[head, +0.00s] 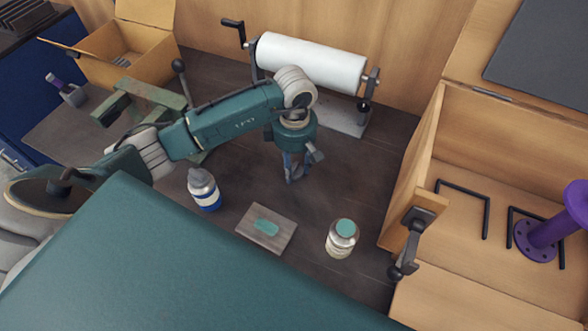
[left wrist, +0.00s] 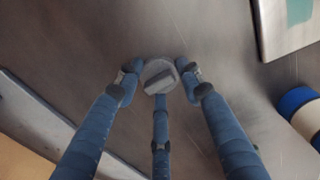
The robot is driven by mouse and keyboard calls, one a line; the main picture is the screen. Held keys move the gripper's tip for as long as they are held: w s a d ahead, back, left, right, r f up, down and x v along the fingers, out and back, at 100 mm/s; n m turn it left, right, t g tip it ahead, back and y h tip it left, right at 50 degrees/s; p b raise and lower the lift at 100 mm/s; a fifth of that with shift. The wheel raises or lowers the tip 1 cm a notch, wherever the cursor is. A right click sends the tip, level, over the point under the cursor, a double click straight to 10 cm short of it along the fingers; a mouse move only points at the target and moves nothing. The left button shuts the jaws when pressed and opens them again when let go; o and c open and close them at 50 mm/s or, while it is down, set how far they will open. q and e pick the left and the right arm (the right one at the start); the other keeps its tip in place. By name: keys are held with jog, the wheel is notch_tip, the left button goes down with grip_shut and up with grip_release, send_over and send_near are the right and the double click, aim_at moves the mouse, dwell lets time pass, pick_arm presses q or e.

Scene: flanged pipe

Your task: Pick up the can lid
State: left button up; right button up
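The can lid (left wrist: 160,77) is a small round grey disc with a raised bar across its top. In the left wrist view it sits between the fingertips of my left gripper (left wrist: 160,80). Two fingers stand at its left and right with narrow gaps, and the third is close below it. The gripper looks open around it. In the head view my left gripper (head: 292,178) points down low over the dark tabletop, and the lid cannot be made out there. My right gripper is not in view.
A paper roll (head: 311,63) is behind. An open wooden box (head: 466,220) with a purple flanged pipe (head: 545,233) is at right.

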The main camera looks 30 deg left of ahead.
pick_arm(q)
jog(key=o, duration=0.8)
jog(key=shift+o, duration=0.2)
